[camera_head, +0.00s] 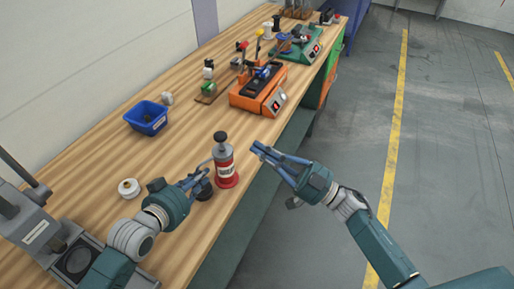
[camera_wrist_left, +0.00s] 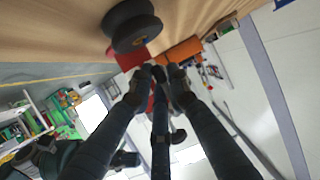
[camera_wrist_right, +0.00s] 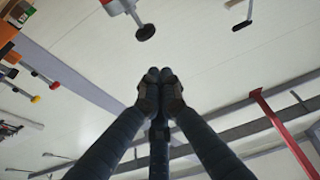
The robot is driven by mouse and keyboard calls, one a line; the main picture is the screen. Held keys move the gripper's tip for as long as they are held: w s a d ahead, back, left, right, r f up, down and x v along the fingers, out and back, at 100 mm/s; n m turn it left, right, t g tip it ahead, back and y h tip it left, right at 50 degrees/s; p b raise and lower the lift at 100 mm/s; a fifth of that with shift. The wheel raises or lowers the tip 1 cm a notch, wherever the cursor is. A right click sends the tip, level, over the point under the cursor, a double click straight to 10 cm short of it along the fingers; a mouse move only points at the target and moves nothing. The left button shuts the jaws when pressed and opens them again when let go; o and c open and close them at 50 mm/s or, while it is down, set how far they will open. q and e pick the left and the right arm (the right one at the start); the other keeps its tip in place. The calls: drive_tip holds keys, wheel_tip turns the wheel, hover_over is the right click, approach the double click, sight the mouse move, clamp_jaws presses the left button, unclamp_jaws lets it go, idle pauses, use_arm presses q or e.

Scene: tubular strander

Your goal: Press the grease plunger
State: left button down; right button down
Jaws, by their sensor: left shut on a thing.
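The grease canister (camera_head: 225,168) stands upright on the wooden bench, grey above with a red label and red base. Its black plunger knob (camera_head: 221,136) is raised on top; the knob also shows in the right wrist view (camera_wrist_right: 146,32). My left gripper (camera_head: 209,170) reaches the canister's left side and is shut on its body. In the left wrist view the left fingertips (camera_wrist_left: 161,72) are close together, with red showing behind them; the exact contact is hidden. My right gripper (camera_head: 258,149) is shut and empty, right of the canister, apart from it and beyond the bench edge.
A black spool (camera_head: 203,190) sits beside the canister, below the left gripper. A white roll (camera_head: 129,188), a blue bin (camera_head: 146,118) and an orange device (camera_head: 258,92) stand on the bench. A grey machine (camera_head: 75,258) is near left. The floor to the right is clear.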

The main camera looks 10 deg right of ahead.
wheel_tip(320, 180, up, 2)
drive_tip(key=shift+r, duration=0.2)
wheel_tip(320, 180, up, 3)
hover_over(220, 137)
drive_tip(key=s+d, duration=0.1)
drive_tip(key=d, duration=0.1)
wheel_tip(220, 137, down, 2)
drive_tip(key=shift+f, duration=0.9)
